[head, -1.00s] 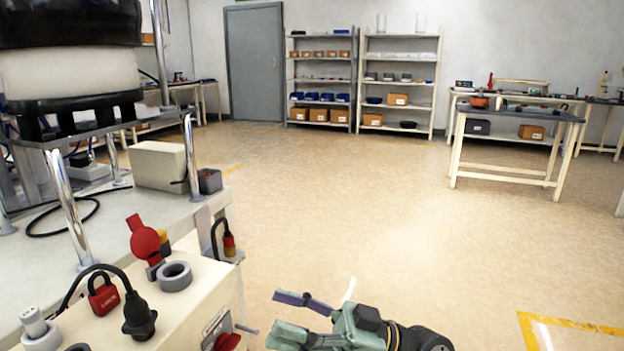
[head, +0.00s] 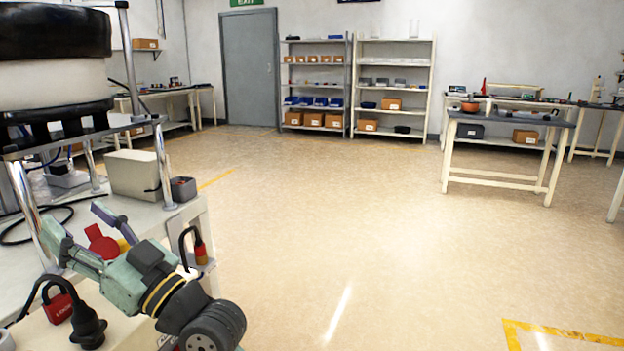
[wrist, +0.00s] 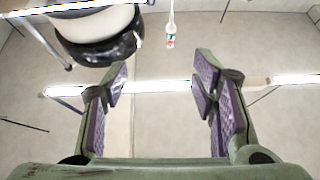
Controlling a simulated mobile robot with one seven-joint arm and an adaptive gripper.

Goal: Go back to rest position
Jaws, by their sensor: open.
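My gripper (head: 82,232) is at the lower left of the head view, in front of the feeder bench, with its two fingers apart and pointing up and to the left. It covers part of a red knob (head: 101,241) on the panel behind it. In the wrist view my gripper (wrist: 160,88) shows both fingers spread wide with purple pads and nothing between them. Beyond the fingers that view shows the pale ceiling and the underside of the black and white feeder bowl (wrist: 95,30).
The feeder bowl (head: 55,75) stands above on metal posts. Open floor (head: 380,230) lies to the right, with shelves and tables far back.

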